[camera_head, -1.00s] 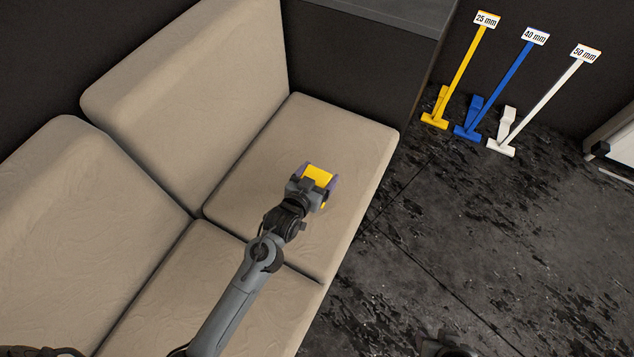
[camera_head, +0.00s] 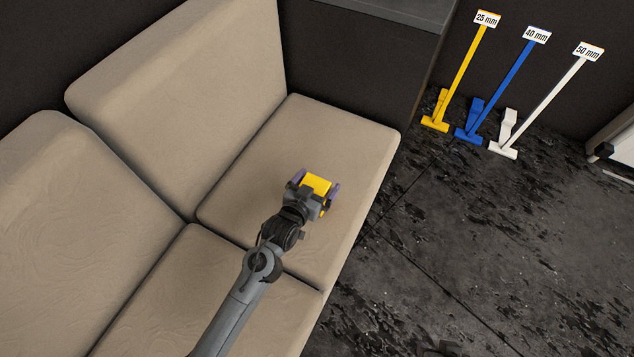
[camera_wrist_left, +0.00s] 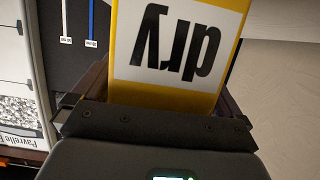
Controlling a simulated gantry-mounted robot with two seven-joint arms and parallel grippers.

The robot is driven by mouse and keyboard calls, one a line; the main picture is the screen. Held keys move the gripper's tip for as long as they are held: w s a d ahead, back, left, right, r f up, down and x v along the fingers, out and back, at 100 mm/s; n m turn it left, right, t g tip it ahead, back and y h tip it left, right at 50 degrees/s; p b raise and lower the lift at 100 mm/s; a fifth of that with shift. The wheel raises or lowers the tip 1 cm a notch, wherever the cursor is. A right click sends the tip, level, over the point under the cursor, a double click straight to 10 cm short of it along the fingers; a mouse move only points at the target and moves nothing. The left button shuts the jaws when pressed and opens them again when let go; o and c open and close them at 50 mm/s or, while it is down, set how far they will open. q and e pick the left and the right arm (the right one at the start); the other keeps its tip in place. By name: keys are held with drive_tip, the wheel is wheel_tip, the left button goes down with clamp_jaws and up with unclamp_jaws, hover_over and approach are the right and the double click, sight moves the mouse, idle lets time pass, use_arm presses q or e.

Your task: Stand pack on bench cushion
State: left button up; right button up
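The pack is a yellow box (camera_head: 317,184) with a white label, low over or on the seat cushion (camera_head: 260,190). In the left wrist view the pack (camera_wrist_left: 178,90) shows the word "dry" upside down and fills the upper middle. My left gripper (camera_head: 315,186) has a purple finger on either side of the pack. I cannot tell whether the fingers press on it or stand slightly apart. The pack's underside is hidden, so its contact with the cushion is unclear. My right gripper is not visible.
Backrest cushions (camera_head: 185,100) rise behind the seat. A second seat cushion (camera_head: 200,300) adjoins it at the lower left. Yellow (camera_head: 461,70), blue (camera_head: 510,75) and white (camera_head: 545,100) labelled tools stand on the dark floor (camera_head: 430,240) at the right. The seat around the pack is clear.

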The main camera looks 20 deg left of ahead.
use_arm(q)
drive_tip(key=shift+r, duration=0.1)
drive_tip(key=shift+s+r, duration=0.2)
drive_tip(key=s+a+r+g+p, duration=0.1)
drive_tip(key=s+a+g+p, duration=0.1)
drive_tip(key=s, duration=0.7)
drive_tip(key=s+a+r+g+y+p, duration=0.1)
drive_tip(key=s+g, duration=0.4)
drive_tip(key=s, duration=0.5)
drive_tip(key=s+a+r+g+p, duration=0.2)
drive_tip(key=s+g, duration=0.2)
drive_tip(key=s, duration=0.5)
drive_tip(key=shift+s+a+m+p, duration=0.3)
drive_tip(key=shift+s+m+p, duration=0.05)
drive_tip(key=shift+m, duration=0.05)
drive_tip(key=shift+r, duration=0.1)
